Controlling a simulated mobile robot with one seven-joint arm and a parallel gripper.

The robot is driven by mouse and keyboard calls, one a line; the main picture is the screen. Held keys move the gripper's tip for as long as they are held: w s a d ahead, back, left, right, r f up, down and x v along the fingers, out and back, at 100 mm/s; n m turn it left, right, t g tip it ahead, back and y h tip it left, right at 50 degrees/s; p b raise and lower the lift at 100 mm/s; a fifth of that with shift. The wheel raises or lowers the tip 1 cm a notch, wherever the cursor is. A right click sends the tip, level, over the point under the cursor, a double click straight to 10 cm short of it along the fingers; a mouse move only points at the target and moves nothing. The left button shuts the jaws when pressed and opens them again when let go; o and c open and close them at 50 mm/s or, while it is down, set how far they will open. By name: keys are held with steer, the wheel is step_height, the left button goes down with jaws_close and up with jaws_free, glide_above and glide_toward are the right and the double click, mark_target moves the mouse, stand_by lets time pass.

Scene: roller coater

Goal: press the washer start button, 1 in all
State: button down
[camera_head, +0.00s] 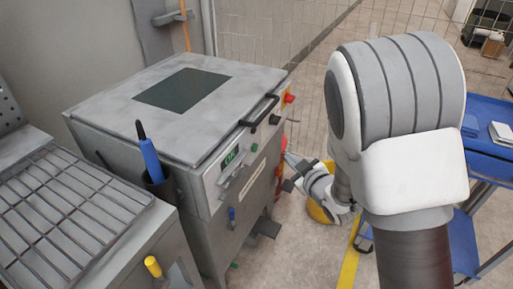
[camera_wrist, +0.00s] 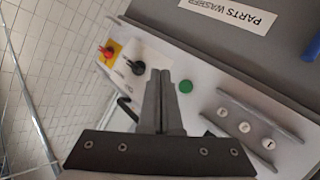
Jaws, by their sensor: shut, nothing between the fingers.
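The parts washer (camera_head: 130,113) is a grey box with a dark window in its lid. Its round green button (camera_wrist: 185,87) shows on the pale control panel in the wrist view, just right of my gripper's fingertips (camera_wrist: 160,74). A small green button also shows on the washer's front in the head view (camera_head: 254,147). My gripper (camera_head: 287,158) is shut and empty, in front of the panel. The fingers are apart from the green button in the picture; the gap in depth cannot be told.
A black knob (camera_wrist: 135,66) and a red knob on yellow (camera_wrist: 109,51) sit left of the fingers. A black lid handle (camera_head: 260,112) sticks out. A blue cart (camera_head: 490,150) stands right.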

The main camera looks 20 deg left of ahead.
mark_target(255, 148)
steer(key=a, duration=0.7)
steer(key=shift+w, duration=0.25)
steer(key=shift+a, duration=0.1)
stand_by(1.7)
steer(key=shift+a+b, duration=0.3)
steer(key=shift+b, duration=0.05)
steer(key=shift+w+a, duration=0.1)
steer(key=shift+a, duration=0.35)
stand_by(0.7)
steer(key=shift+d, duration=0.1)
steer(key=shift+d+b, duration=0.45)
steer(key=shift+d, duration=0.3)
steer(key=shift+d, duration=0.1)
